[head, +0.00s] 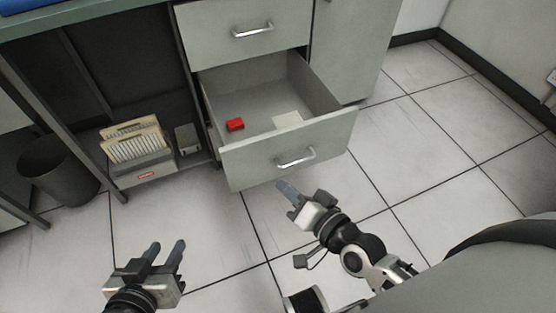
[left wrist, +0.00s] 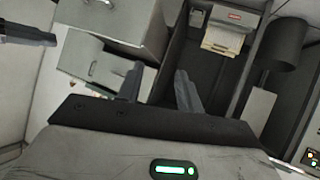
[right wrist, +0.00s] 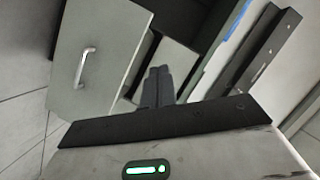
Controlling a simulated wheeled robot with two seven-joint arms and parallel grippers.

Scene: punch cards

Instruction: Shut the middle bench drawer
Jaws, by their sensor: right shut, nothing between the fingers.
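The middle bench drawer (head: 238,169) is pulled out, its grey front facing me with a silver handle (head: 296,158). Inside lie a small red block (head: 235,125) and a pale flat piece (head: 287,119). My right gripper (head: 287,190) is shut and empty, just in front of and below the drawer front in the head view; contact cannot be told. In the right wrist view its fingers (right wrist: 157,86) are together, with a grey front and handle (right wrist: 85,68) to their left. My left gripper (head: 166,252) is open and empty over the floor, left of the drawer; its fingers are apart in the left wrist view (left wrist: 160,88).
The upper drawer (head: 215,36) is shut above the open one. A shelf at left holds a cream card box (head: 137,143) and a smaller box (head: 187,139). A dark bin (head: 62,172) stands far left. The tiled floor (head: 430,150) right of the drawer is clear.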

